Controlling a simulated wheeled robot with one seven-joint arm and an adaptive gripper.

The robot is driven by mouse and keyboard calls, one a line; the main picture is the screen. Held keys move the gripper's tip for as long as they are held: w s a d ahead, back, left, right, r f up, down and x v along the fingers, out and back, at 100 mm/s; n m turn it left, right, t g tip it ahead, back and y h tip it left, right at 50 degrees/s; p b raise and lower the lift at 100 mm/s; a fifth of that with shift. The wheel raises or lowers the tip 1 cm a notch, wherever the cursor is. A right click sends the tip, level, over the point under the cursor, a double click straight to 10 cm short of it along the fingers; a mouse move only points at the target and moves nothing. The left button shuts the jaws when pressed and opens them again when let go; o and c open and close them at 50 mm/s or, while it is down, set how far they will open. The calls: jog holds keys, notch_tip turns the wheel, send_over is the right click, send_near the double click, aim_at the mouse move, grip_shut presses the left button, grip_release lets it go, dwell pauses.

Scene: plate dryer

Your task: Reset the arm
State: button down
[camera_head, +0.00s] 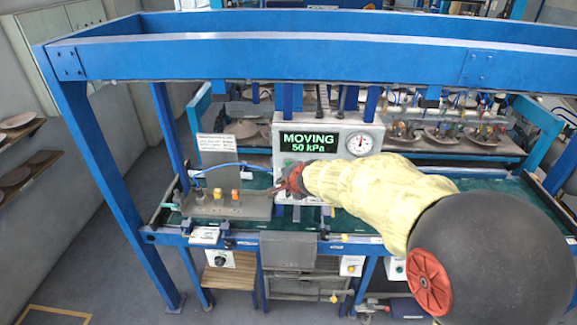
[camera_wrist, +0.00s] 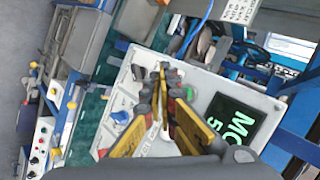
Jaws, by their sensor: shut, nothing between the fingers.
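My gripper (camera_head: 284,186) is at the end of my arm, which has a yellow cover and reaches in from the right in the head view. The gripper is in front of the lower left part of the white control box (camera_head: 376,135). In the wrist view my gripper (camera_wrist: 163,72) has its yellow-and-black fingers brought together at the tips, with nothing between them. The control box (camera_wrist: 200,80) lies behind the fingers there. Its display (camera_head: 308,141) reads MOVING 50 kPa in green. A round gauge (camera_head: 360,143) sits right of the display.
A blue frame (camera_head: 300,62) spans over the green work surface (camera_head: 345,222). A grey fixture (camera_head: 225,207) with orange and yellow buttons stands left of my gripper. Plates on racks (camera_head: 450,135) are behind. Small knob boxes (camera_head: 220,259) hang along the front edge. Open floor lies at left.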

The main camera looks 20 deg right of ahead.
jog(key=s+a+f+n+g+y+b, duration=0.1)
jog(key=s+a+f+n+g, duration=0.1)
jog(key=s+f+n, duration=0.3)
jog(key=s+a+f+n+g, duration=0.1)
jog(key=s+n+g, duration=0.1)
jog(key=s, duration=0.5)
jog(key=s+d+f+n+h+b, duration=0.1)
jog(key=s+d+n+b, duration=0.1)
jog(key=s+b, duration=0.5)
jog(key=s+d+f+n+b, duration=0.1)
jog(key=s+n+b, duration=0.4)
jog(key=s, duration=1.5)
jog(key=shift+d+f+n+h+b, duration=0.35)
jog(key=shift+d+b, duration=0.3)
jog(key=shift+b, duration=0.6)
jog(key=shift+w, duration=0.1)
dwell(2.8)
